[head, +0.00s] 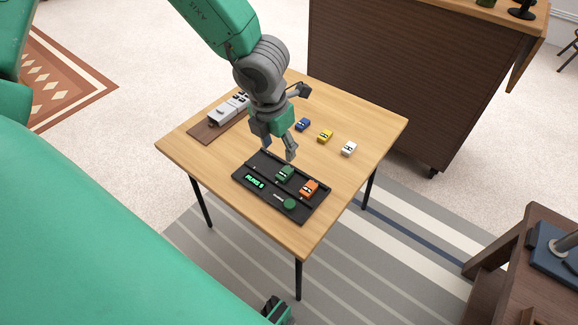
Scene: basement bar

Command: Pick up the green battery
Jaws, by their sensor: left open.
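The green battery (285,174) is a small block lying in the black tray (240,178) on the wooden table. An orange block (309,188) lies beside it to the right in the same tray. My left gripper (278,156) is open and empty, pointing down just above and behind the green battery. Its fingers look apart from the battery. The tray also bears a lit green display (256,183) and a round green knob (290,203).
Blue (303,125), yellow (325,136) and white (349,149) blocks stand in a row behind the tray on the table (374,119). A grey device (229,108) on a brown board lies at the table's left. The table's right side is clear.

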